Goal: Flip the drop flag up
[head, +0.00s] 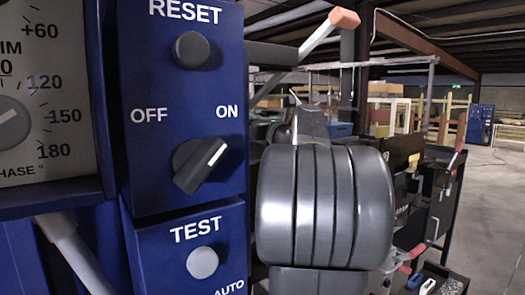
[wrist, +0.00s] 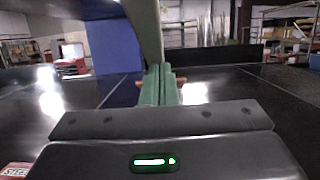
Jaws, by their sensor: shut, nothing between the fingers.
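In the head view, a pale lever with an orange tip (head: 344,19) slants up to the right beside the blue control box; I cannot tell for sure that it is the drop flag. My gripper shows in the wrist view, its green fingers (wrist: 162,84) shut with nothing between them. A grey-green bar (wrist: 144,28) comes down from the top, behind or close to the fingertips; contact cannot be told. A small reddish-brown part shows on both sides of the fingers.
The blue control box (head: 224,108) carries a RESET button (head: 191,49), an OFF/ON knob (head: 199,165) pointing toward ON and a TEST button (head: 203,263). A phase dial (head: 50,95) is at left. A dark, shiny flat surface (wrist: 245,92) lies beneath my gripper. Open floor is at far right.

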